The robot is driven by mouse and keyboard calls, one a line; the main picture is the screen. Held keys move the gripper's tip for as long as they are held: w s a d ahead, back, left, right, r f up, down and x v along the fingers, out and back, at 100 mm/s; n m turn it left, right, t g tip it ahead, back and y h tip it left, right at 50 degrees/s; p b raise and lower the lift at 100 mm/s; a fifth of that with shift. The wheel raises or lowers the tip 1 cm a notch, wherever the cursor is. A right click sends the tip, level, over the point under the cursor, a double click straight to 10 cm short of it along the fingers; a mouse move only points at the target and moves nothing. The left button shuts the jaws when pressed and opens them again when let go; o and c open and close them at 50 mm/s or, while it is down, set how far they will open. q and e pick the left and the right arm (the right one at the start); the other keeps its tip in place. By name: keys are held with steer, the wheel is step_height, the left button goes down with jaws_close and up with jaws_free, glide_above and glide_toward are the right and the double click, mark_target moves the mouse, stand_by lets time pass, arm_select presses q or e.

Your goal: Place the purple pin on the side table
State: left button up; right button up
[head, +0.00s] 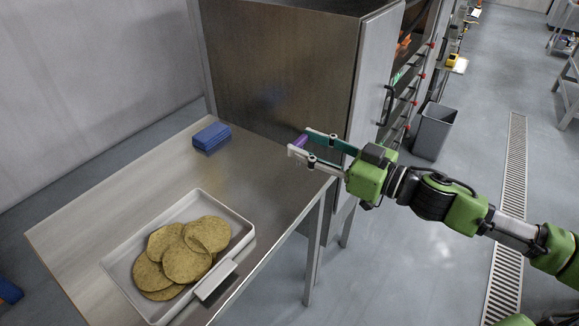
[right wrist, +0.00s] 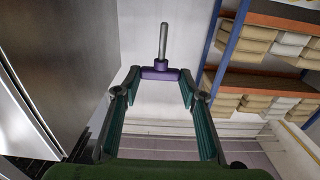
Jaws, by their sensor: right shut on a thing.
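My right gripper (head: 299,146) is shut on the purple pin (head: 300,141) and holds it above the far right part of the steel side table (head: 120,190). Only a bit of purple shows at the fingertips in the head view. In the right wrist view, the pin's purple crosspiece (right wrist: 160,73) lies between the fingertips, and its metal shaft (right wrist: 164,42) points away from the gripper. My left gripper is not in view.
A white tray (head: 239,213) with several round brown chips stands on the table's near part. A blue block or stack (head: 211,137) lies at the back. A tall steel cabinet (head: 285,70) stands behind the table. The table between tray and blue block is bare. A grey bin (head: 433,132) stands right.

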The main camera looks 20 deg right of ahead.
steer(key=shift+w+a+f, duration=0.5)
steer(key=shift+w+f, duration=0.15)
steer(key=shift+f, duration=0.85)
steer(key=shift+w+a+f, duration=0.5)
steer(key=shift+w+f, duration=0.1)
steer(key=shift+f, duration=0.9)
steer(key=shift+w+a+f, duration=0.5)
steer(key=shift+w+f, duration=0.15)
steer(key=shift+f, duration=0.85)
steer(key=shift+f, duration=0.15)
steer(key=o, duration=1)
steer(key=shift+o, duration=0.2)
